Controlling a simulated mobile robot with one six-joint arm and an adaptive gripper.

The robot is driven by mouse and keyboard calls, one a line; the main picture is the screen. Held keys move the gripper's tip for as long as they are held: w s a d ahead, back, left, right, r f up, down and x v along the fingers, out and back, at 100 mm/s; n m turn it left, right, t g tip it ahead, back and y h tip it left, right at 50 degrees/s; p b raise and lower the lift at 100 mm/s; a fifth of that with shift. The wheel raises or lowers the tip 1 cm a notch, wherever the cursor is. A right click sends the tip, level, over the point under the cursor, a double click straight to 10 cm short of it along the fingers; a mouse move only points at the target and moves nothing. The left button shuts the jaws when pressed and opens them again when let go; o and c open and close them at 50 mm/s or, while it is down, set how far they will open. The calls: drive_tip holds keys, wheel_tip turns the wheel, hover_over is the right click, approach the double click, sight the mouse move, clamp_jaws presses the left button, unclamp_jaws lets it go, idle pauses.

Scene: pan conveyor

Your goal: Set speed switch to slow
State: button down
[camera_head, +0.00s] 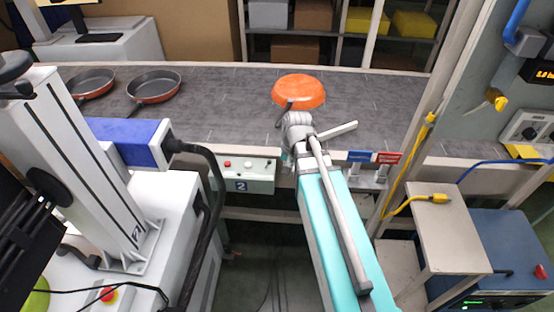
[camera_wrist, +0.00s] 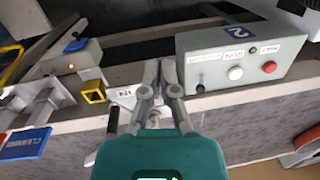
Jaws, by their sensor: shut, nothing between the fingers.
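A grey control box (camera_head: 248,183) marked 2 is fixed at the conveyor's front edge in the head view. In the wrist view the control box (camera_wrist: 220,55) is at the upper right. It carries a small dark toggle switch (camera_wrist: 200,86), a white button (camera_wrist: 235,73) and a red button (camera_wrist: 269,67). The labels above them are too small to read surely, and the toggle's setting is unclear. My gripper (camera_wrist: 159,65) is shut and empty, just left of the box in the wrist view. In the head view, my gripper is largely hidden by my arm.
An orange pan (camera_head: 299,90) lies upside down on the conveyor (camera_head: 215,108) beyond my gripper. Two dark pans (camera_head: 154,86) (camera_head: 93,82) lie at its left. A blue sign (camera_head: 360,156) and a red sign (camera_head: 388,158) stand right of my arm.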

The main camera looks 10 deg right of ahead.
drive_tip(key=w+d+m+y, duration=0.2)
drive_tip(key=w+d+m, duration=0.2)
drive_tip(key=w+m, duration=0.1)
drive_tip(key=w+d+m+y+b, duration=0.1)
drive_tip(key=w+d+m+y, duration=0.1)
drive_tip(key=w+d+m, duration=0.2)
drive_tip(key=w+m, duration=0.2)
drive_tip(key=w, duration=0.2)
drive_tip(key=shift+r+m+t, duration=0.3)
drive_tip(key=shift+f, duration=0.1)
drive_tip(key=b+x, duration=0.2)
drive_tip(key=x, duration=0.1)
drive_tip(key=a+b+x, duration=0.1)
drive_tip(key=b+x, duration=0.2)
drive_tip(key=a+r+b+x, duration=0.1)
drive_tip(key=b+x, duration=0.2)
drive_tip(key=x, duration=0.1)
drive_tip(key=shift+s+a, duration=0.15)
drive_tip(key=shift+a, duration=0.05)
drive_tip(key=shift+s+a, duration=0.1)
drive_tip(key=shift+a, duration=0.6)
